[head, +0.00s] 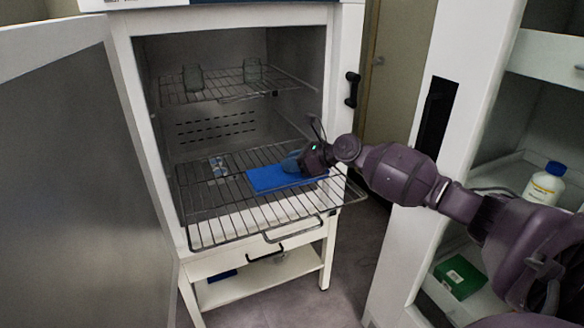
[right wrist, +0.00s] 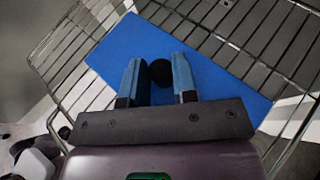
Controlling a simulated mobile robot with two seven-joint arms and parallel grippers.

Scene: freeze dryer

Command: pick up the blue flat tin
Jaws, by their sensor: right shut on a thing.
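The blue flat tin (head: 262,178) is a thin blue rectangle lying flat at the right of the pulled-out lower wire rack (head: 215,228). In the right wrist view its blue top (right wrist: 218,75) fills the middle, with a round black knob (right wrist: 160,72) near its centre. My right gripper (head: 293,163) reaches in from the right, directly above the tin. In the right wrist view its two blue fingers (right wrist: 157,80) stand on either side of the knob and are shut on it. Part of the tin is hidden behind the gripper. My left gripper is not in view.
The freeze dryer's door (head: 75,185) stands open at the left. Two jars (head: 193,78) (head: 252,70) stand on the upper rack. Small clear items (head: 217,167) lie left of the tin. A cabinet with a white bottle (head: 544,185) and a green box (head: 460,277) is at the right.

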